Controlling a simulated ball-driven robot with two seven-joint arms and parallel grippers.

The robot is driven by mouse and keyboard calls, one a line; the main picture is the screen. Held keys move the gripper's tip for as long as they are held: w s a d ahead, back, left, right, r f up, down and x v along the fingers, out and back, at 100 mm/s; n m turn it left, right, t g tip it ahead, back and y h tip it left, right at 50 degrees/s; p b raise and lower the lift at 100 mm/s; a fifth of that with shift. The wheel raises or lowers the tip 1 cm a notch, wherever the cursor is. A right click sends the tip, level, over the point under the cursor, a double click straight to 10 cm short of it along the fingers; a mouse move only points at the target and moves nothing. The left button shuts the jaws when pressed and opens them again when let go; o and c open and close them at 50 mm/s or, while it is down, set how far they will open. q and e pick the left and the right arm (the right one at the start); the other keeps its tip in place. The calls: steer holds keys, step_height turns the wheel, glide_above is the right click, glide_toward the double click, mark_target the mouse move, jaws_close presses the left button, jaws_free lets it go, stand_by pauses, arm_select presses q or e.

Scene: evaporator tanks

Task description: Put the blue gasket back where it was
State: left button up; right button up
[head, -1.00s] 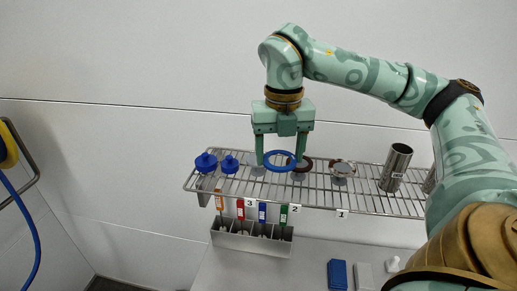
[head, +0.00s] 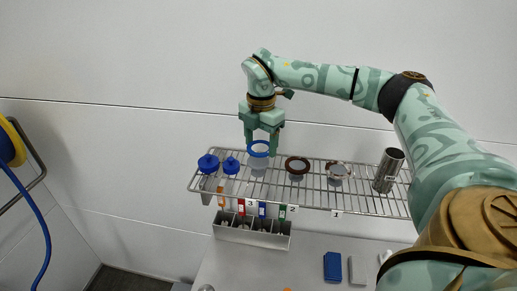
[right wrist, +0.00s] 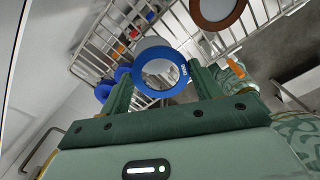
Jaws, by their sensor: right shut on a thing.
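The blue gasket (head: 258,155) is a flat ring held between the fingers of my right gripper (head: 261,146), above the wire rack (head: 318,198). A round grey disc (head: 258,164) on the rack shows just below and behind the ring; the ring looks above it, though the exact gap is hard to tell. In the right wrist view the gasket (right wrist: 160,92) sits between the two green fingers, with a small white mark on its rim. My left gripper is not in view.
A brown ring (head: 297,174) and a metallic ring piece (head: 338,170) lie to the right on the rack, then a steel cylinder (head: 390,170). Two blue-capped items (head: 208,163) (head: 231,166) stand close on the left. A holder with coloured tags (head: 251,240) is below.

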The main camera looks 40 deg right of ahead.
mark_target(259, 145)
steer(key=shift+w+f, duration=0.2)
steer(key=shift+f, duration=0.1)
steer(key=f, duration=0.1)
steer(key=f+p, duration=0.1)
steer(key=f, duration=0.1)
steer(key=shift+w, duration=0.3)
steer(key=shift+d+f, duration=0.1)
steer(key=shift+f, duration=0.25)
steer(key=shift+f, duration=0.1)
steer(key=shift+f, duration=0.25)
steer(key=o, duration=0.9)
steer(key=shift+o, duration=0.2)
